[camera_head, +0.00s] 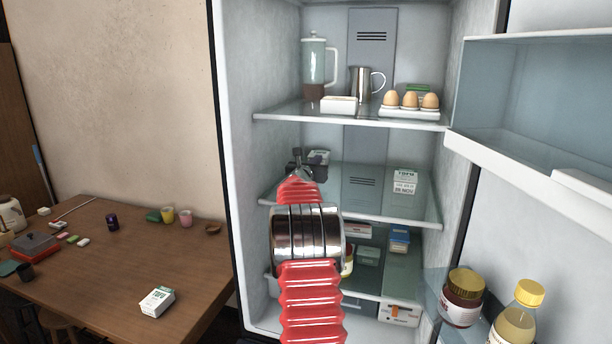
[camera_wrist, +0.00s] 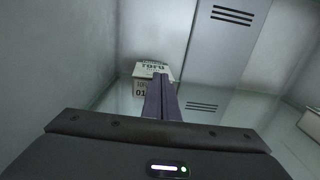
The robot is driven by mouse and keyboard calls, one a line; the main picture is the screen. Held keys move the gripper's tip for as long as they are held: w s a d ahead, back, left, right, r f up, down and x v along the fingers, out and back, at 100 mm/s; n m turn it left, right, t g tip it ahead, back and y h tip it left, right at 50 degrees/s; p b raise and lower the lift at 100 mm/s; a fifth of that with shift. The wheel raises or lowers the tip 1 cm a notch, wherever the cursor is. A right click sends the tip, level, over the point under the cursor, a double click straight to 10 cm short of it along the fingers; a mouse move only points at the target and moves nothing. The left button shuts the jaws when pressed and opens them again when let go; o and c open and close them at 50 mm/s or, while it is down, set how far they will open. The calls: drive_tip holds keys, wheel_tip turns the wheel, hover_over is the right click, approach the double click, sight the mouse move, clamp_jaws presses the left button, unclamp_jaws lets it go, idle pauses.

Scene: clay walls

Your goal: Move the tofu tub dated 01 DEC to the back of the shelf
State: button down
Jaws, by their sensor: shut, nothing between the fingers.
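A white tofu tub with a green top stands at the back left of the middle shelf (camera_head: 425,208). In the wrist view this tub (camera_wrist: 151,69) shows "TOFU" and "01" on its label; the rest of the date is hidden behind my fingers. My gripper (camera_head: 296,154) is shut and empty, pointing into the shelf in front of the tub. In the wrist view its dark fingers (camera_wrist: 161,80) overlap the tub's front; I cannot tell whether they touch it. A second tofu tub (camera_head: 404,181) stands at the right of the same shelf, its date seeming to end in "NOV".
The left fridge wall (camera_wrist: 70,55) is close to the tub. Above is a shelf with a pitcher (camera_head: 314,62), a metal mug (camera_head: 361,84) and eggs (camera_head: 410,101). The middle shelf between the two tubs is clear. Another tofu tub (camera_head: 157,301) lies on the wooden table.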

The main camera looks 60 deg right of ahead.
drive_tip(key=shift+a, duration=0.1)
drive_tip(key=shift+v, duration=6.9)
drive_tip(key=shift+a+r+m, duration=0.25)
drive_tip(key=shift+a+m, duration=0.05)
drive_tip(key=shift+a, duration=0.15)
drive_tip(key=s+a+m, duration=0.1)
drive_tip(key=a+m, duration=0.1)
drive_tip(key=a, duration=0.1)
drive_tip(key=a+r+m+g+y, duration=0.1)
drive_tip(key=a+m, duration=0.1)
drive_tip(key=a, duration=0.1)
drive_tip(key=s+a+r+m, duration=0.1)
drive_tip(key=a+m, duration=0.1)
drive_tip(key=a, duration=0.2)
drive_tip(key=shift+s+g, duration=0.3)
drive_tip(key=s+a+f+m+y, duration=0.4)
drive_tip(key=s+a+m+y, duration=0.1)
drive_tip(key=a, duration=1.2)
drive_tip(key=s+a+f+m+t+y, duration=0.1)
drive_tip(key=s+a+f+m+y, duration=0.4)
drive_tip(key=a, duration=1.2)
drive_tip(key=s+a+f+m+y, duration=0.4)
drive_tip(key=s+a, duration=0.4)
drive_tip(key=a, duration=0.9)
drive_tip(key=shift+a+f+m+t+y, duration=0.35)
drive_tip(key=shift+m+y, duration=0.15)
drive_tip(key=shift+y, duration=0.6)
